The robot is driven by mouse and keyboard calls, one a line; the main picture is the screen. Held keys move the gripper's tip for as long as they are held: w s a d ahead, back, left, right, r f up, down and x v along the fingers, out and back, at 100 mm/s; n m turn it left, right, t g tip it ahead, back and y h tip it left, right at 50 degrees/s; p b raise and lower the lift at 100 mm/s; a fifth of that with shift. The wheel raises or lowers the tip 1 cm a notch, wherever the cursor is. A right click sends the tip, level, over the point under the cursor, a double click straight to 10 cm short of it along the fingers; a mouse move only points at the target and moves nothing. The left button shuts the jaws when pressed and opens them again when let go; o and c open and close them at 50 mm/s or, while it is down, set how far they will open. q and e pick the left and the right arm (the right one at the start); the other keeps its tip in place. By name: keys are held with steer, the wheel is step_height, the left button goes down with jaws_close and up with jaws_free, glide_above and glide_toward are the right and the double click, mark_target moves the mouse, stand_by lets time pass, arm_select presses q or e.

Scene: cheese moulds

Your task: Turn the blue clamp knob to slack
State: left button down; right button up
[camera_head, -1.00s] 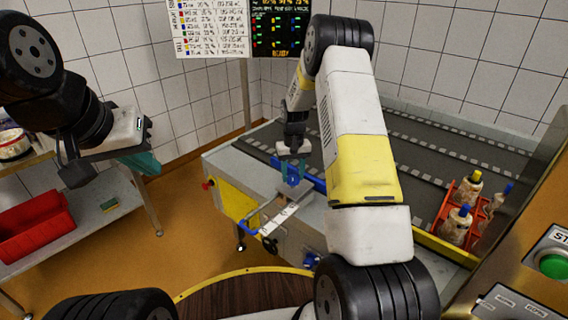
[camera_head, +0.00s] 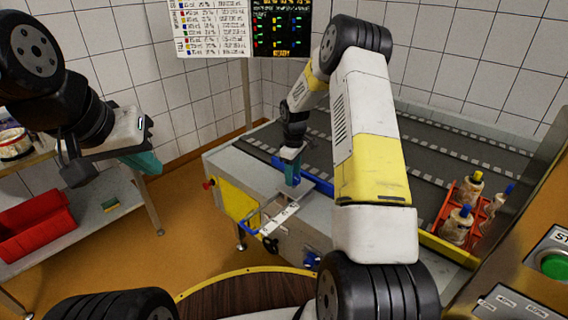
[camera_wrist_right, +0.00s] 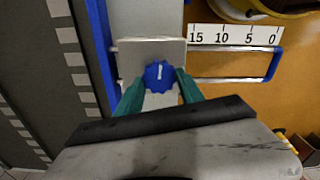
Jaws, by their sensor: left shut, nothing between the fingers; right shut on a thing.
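The blue clamp knob (camera_wrist_right: 161,75) sits on a light metal block (camera_wrist_right: 150,50) in the right wrist view. It has a scalloped rim and a short white mark that points nearly straight up the picture. The teal fingers of my right gripper (camera_wrist_right: 160,88) are shut on it from both sides. In the head view my right gripper (camera_head: 291,170) points down at the conveyor's near side, and the knob is hidden there by the fingers. My left gripper (camera_head: 148,162) is shut and empty at the left, far from the knob.
A white scale plate (camera_wrist_right: 235,36) marked 15 to 0 lies beside the knob, above a blue-ended guide frame (camera_wrist_right: 272,65). A conveyor (camera_head: 440,150) runs behind. An orange crate (camera_head: 448,208) with bottles stands at right. A red bin (camera_head: 35,226) is on the left shelf.

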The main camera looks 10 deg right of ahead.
steer(key=shift+n, duration=0.7)
steer(key=o, duration=1.4)
steer(key=shift+r, duration=0.1)
step_height(320, 180, up, 8)
steer(key=shift+f, duration=0.2)
